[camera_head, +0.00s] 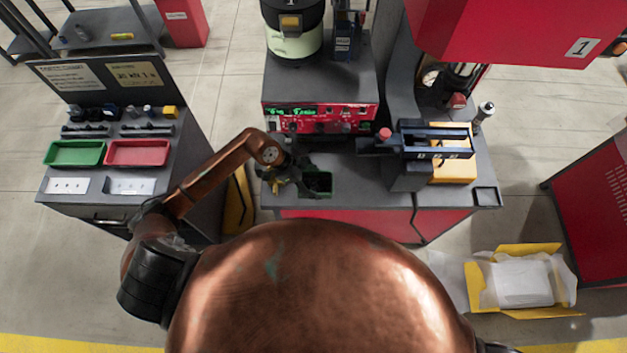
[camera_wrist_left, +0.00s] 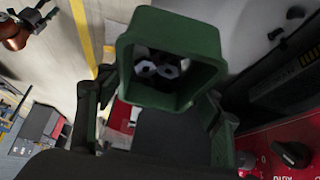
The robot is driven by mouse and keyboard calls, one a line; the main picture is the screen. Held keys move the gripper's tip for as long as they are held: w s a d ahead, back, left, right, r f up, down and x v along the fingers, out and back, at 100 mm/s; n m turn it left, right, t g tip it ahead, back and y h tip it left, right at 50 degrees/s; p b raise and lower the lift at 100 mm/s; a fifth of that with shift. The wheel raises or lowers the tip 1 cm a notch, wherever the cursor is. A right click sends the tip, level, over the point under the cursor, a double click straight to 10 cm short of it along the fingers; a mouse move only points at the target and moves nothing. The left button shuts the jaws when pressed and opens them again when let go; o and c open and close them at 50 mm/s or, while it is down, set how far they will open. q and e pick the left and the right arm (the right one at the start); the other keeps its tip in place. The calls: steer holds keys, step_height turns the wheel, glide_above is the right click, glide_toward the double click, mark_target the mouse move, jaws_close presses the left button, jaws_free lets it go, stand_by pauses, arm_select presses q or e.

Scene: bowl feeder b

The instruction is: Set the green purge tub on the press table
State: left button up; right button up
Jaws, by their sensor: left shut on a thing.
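My left gripper (camera_head: 297,180) is shut on the green purge tub (camera_head: 318,194), over the front left part of the grey press table (camera_head: 370,188). I cannot tell whether the tub's bottom touches the table. In the left wrist view the tub (camera_wrist_left: 188,32) is a dark green, square-mouthed box between the two fingers of the left gripper (camera_wrist_left: 155,108). Its open side faces the camera, and a few pale pieces with dark centres show inside. My right gripper is not in view.
A red control unit (camera_head: 320,118) with a green display stands behind the tub. A dark blue fixture (camera_head: 435,142) and yellow block (camera_head: 455,170) are to the right. A side bench at left holds a green tray (camera_head: 75,153) and a red tray (camera_head: 138,153). An open carton (camera_head: 520,283) lies at right.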

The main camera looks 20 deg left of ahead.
mark_target(311, 177)
arm_select(q)
steer(key=w+f, duration=0.1)
steer(key=w+a+f, duration=0.1)
steer(key=f, duration=0.1)
steer(key=w+f, duration=0.1)
steer(key=f, duration=0.1)
steer(key=shift+w+a+f, duration=0.15)
steer(key=shift+w+a, duration=0.15)
steer(key=shift+w, duration=0.1)
steer(key=shift+w+a+f, duration=0.1)
steer(key=shift+w+f, duration=0.05)
steer(key=shift+f, duration=1.6)
steer(key=o, duration=1.2)
steer(key=shift+o, duration=0.2)
steer(key=shift+r, duration=0.1)
steer(key=v, duration=1.1)
steer(key=shift+a+r+b, duration=0.2)
steer(key=shift+r+b, duration=0.1)
steer(key=shift+r, duration=0.05)
